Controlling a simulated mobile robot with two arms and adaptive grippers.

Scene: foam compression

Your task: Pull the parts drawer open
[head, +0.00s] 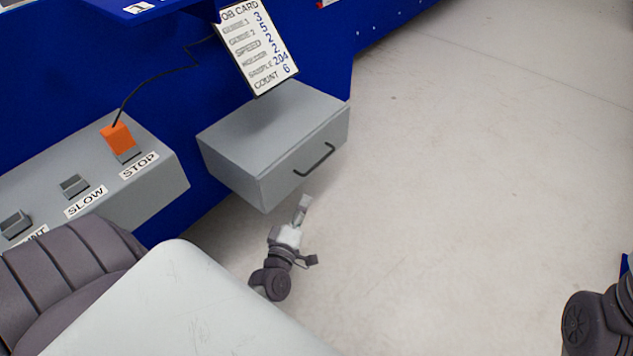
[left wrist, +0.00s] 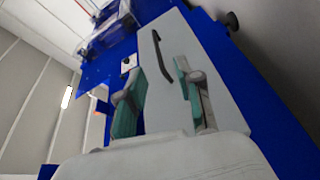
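The parts drawer (head: 283,168) is a grey box on the side of the blue machine. Its front carries a dark bar handle (head: 315,160), and I see no gap around the front. My left gripper (head: 303,203) is just below and in front of the handle in the head view. In the left wrist view the left gripper (left wrist: 156,78) is open, its teal-padded fingers apart. The handle (left wrist: 164,68) shows between and beyond the fingertips, and nothing is held. Whether a finger touches the handle I cannot tell. My right gripper is out of view; only part of that arm shows.
A grey control panel (head: 85,165) with STOP and SLOW switches stands left of the drawer. An orange block (head: 117,137) with a black cable sits at STOP. A job card (head: 257,45) hangs above the drawer. The pale floor (head: 480,170) to the right is clear.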

